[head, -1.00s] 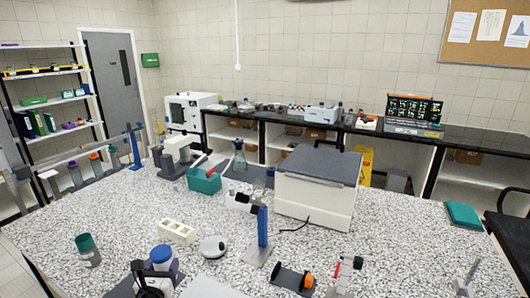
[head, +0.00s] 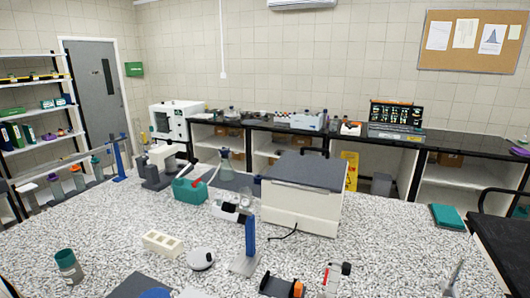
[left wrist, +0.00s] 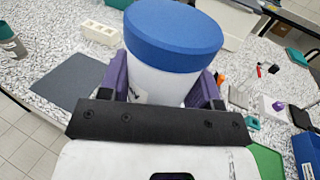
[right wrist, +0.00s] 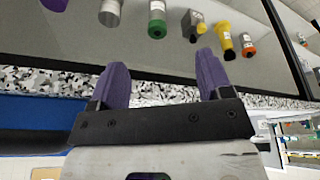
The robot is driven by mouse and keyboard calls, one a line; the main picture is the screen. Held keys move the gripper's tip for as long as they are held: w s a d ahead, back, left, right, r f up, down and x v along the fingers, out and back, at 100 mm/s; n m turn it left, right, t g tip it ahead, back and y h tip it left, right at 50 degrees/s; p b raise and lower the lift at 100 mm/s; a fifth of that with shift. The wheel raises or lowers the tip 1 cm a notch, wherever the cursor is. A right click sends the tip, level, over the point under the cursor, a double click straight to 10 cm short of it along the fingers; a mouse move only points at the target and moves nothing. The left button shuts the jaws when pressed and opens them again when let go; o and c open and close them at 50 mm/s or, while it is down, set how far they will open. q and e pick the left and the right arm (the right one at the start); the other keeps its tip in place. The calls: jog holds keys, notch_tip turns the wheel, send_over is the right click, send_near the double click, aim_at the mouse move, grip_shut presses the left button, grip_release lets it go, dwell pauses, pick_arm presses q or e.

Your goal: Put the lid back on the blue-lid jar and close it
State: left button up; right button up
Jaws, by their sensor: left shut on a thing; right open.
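The white jar (left wrist: 158,84) is held between the purple fingers of my left gripper (left wrist: 163,88), which is shut on its body. The blue lid (left wrist: 173,34) sits on top of the jar and looks level; I cannot tell whether it is tightened. In the head view only the top of the blue lid (head: 155,294) shows at the bottom edge, and the left gripper is out of frame. My right gripper (right wrist: 162,82) is open and empty in the right wrist view, away from the jar. It does not show in the head view.
A dark mat (left wrist: 70,83) lies on the speckled bench beside the jar. A white block with wells (head: 162,243), a round white device (head: 201,259), a green-capped bottle (head: 68,266) and a blue stand (head: 250,238) are nearby. Several capped bottles (right wrist: 157,18) show beyond the right gripper.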

pick_arm(q)
jog(key=f, duration=0.1)
jog(key=s+f, duration=0.1)
jog(key=f, duration=0.1)
jog(key=s+f, duration=0.1)
jog(key=shift+a+f, duration=0.2)
jog(key=shift+f, duration=0.15)
notch_tip(320, 180, up, 29)
jog(key=p, duration=2.8)
jog(key=shift+p, duration=0.4)
jog(key=shift+f, duration=0.1)
jog(key=d+f+m+g+h, duration=0.4)
jog(key=d+f+m+h, duration=0.4)
jog(key=d, duration=0.6)
notch_tip(320, 180, down, 3)
jog(key=s+h, duration=0.1)
jog(key=h, duration=0.2)
jog(key=shift+d+h, duration=0.3)
jog(key=shift+d, duration=0.1)
jog(key=shift+r, duration=0.1)
